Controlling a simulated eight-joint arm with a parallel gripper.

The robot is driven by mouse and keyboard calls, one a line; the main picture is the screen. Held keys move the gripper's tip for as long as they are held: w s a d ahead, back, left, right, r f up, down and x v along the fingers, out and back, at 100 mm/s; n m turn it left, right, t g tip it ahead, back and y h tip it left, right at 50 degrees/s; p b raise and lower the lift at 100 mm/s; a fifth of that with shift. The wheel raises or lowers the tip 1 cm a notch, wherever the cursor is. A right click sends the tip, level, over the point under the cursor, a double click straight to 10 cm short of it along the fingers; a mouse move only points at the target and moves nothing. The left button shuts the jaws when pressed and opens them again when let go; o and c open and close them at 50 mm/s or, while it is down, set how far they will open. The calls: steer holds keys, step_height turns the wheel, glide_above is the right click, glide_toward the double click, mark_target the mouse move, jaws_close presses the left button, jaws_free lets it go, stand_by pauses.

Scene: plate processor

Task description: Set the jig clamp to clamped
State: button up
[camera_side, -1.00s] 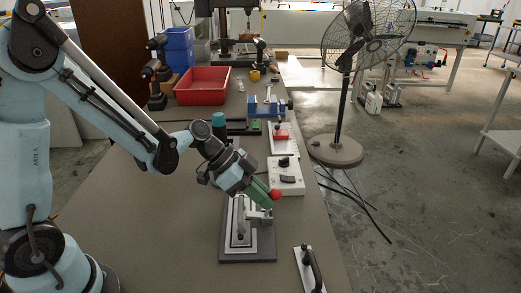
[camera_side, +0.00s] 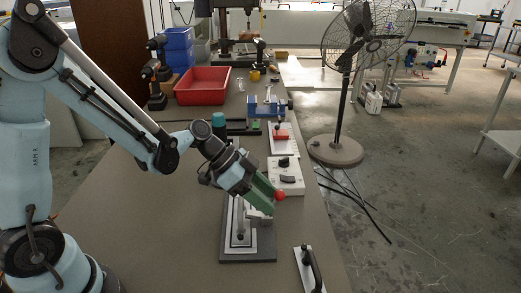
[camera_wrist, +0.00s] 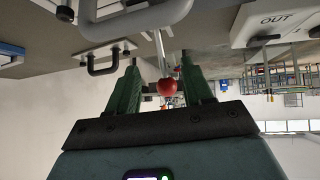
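The jig clamp stands on a dark grey base plate (camera_side: 230,257) near the front of the bench. Its lever ends in a red ball knob (camera_side: 280,195), raised above the plate and leaning right. My gripper (camera_side: 266,202) is at the lever, its green fingers partly hiding the clamp's upper parts. In the wrist view, the red knob (camera_wrist: 167,88) and its thin rod show between the two spread fingers of my gripper (camera_wrist: 160,75). Gaps show beside the knob, so my gripper looks open and not closed on it.
A white control box (camera_side: 286,182) stands just behind the clamp. A plate with a black handle (camera_side: 312,268) lies at the front right. A red tray (camera_side: 202,88) and a blue vise (camera_side: 268,107) are farther back. The bench left of the clamp is clear.

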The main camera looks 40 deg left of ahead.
steer(key=v, duration=1.2)
stand_by(0.4)
steer(key=m+g+y, duration=0.5)
steer(key=m+y, duration=0.3)
steer(key=m, duration=0.2)
glide_toward(280, 191)
step_height(280, 191, down, 11)
steer(key=shift+s+f, duration=0.1)
steer(key=shift+s, duration=0.05)
jaws_close()
